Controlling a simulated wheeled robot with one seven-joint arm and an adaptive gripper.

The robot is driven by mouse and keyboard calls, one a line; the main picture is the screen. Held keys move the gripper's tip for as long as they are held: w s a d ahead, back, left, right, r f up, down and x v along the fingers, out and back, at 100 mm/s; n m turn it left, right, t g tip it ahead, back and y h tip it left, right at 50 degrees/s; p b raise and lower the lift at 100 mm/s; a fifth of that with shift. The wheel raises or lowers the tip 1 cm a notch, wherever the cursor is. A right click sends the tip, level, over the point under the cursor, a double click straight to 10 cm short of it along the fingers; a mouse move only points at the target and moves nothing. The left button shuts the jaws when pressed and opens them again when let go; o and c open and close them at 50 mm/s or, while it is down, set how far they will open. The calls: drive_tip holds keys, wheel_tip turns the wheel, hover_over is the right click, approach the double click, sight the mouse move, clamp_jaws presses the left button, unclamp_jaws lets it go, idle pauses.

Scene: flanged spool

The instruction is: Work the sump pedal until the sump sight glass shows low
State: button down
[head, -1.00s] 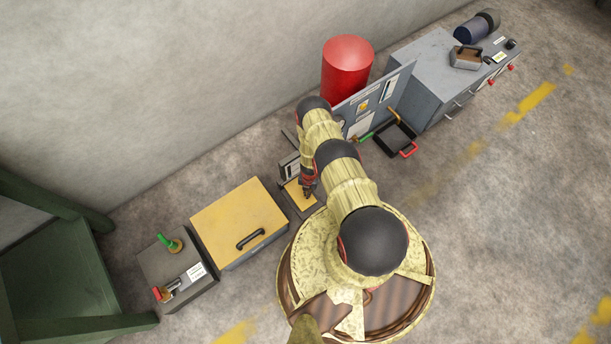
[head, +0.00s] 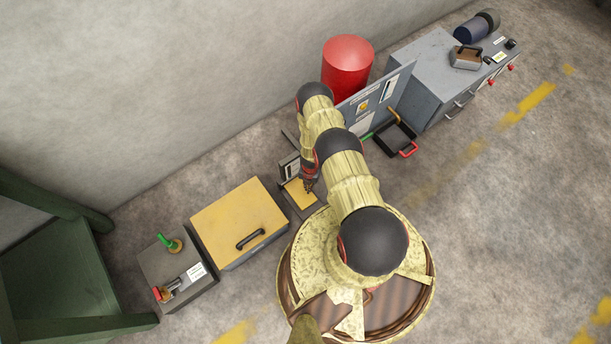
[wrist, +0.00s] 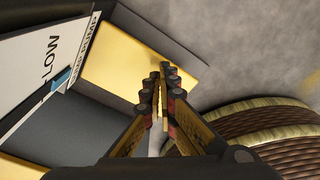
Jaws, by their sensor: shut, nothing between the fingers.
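The yellow sump pedal (head: 297,196) lies on a dark base on the floor, left of my round base. It also shows in the wrist view (wrist: 120,62). My gripper (head: 309,190) is shut and empty, pointing down over the pedal; in the wrist view its fingertips (wrist: 163,74) overlap the pedal's right part. I cannot tell whether they touch it. Behind the pedal stands a white gauge panel (wrist: 35,55), seen in part in the wrist view. It reads "LOW", with a blue pointer (wrist: 62,80) near that word and a label that seems to read "SUMP PUMP".
A yellow-lidded box (head: 235,215) and a grey box with a green handle (head: 178,272) stand to the left. A red drum (head: 347,68), a grey cabinet (head: 425,70) and a black tray (head: 394,138) stand to the right. The floor at right is open.

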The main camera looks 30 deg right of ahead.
wheel_tip(320, 180, up, 8)
drive_tip(key=shift+w+d, duration=0.15)
drive_tip(key=shift+d, duration=0.15)
idle(0.8)
